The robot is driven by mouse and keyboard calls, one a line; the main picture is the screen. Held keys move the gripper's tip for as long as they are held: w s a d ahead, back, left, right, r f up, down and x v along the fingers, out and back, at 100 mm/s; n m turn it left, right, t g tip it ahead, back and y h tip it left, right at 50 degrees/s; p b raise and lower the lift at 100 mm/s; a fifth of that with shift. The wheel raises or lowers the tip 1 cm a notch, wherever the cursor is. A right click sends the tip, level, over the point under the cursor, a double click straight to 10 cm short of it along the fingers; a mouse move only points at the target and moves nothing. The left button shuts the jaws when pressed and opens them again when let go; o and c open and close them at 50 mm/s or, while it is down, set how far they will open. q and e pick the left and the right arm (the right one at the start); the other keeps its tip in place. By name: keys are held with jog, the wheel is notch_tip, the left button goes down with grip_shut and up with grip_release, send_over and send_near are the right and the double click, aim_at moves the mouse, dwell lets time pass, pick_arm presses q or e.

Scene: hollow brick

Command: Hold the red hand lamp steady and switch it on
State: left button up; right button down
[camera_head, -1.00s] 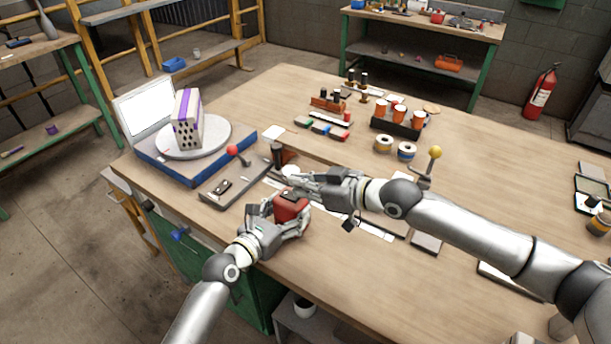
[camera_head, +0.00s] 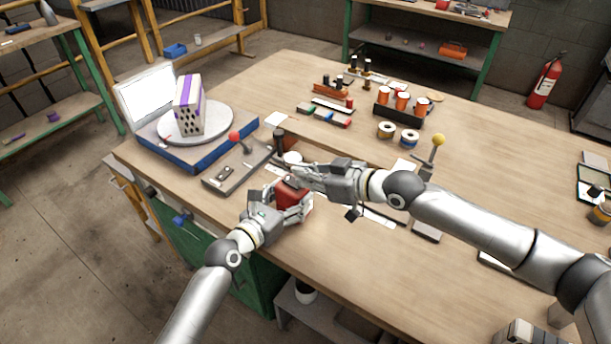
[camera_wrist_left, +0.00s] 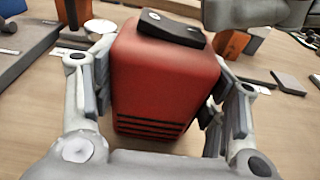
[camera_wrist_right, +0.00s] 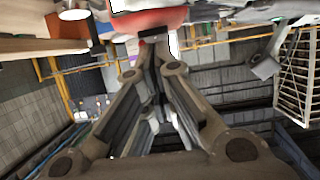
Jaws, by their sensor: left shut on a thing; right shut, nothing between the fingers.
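The red hand lamp (camera_head: 289,195) is a boxy red body standing near the table's front edge. In the left wrist view the lamp (camera_wrist_left: 165,75) shows dark slots low on its near side and a black switch piece (camera_wrist_left: 170,28) on top. My left gripper (camera_head: 291,199) is shut on the lamp, a finger on each side. My right gripper (camera_head: 296,175) is shut and empty, its fingertips right by the lamp's top. In the right wrist view its fingertips (camera_wrist_right: 153,36) are just at the red body; I cannot tell whether they touch it.
A lever plate with a red knob (camera_head: 234,136) lies left of the lamp. A blue-based turntable (camera_head: 222,147) carries a perforated brick (camera_head: 189,104). A yellow-knobbed lever (camera_head: 438,141) and spools (camera_head: 387,130) stand behind my right arm.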

jog(key=shift+r, duration=0.55)
jog(key=shift+r, duration=0.1)
jog(key=shift+r, duration=0.25)
jog(key=v, duration=1.1)
jog(key=shift+r, duration=0.3)
pick_arm(q)
jog(key=o, duration=1.3)
jog(key=shift+o, duration=0.2)
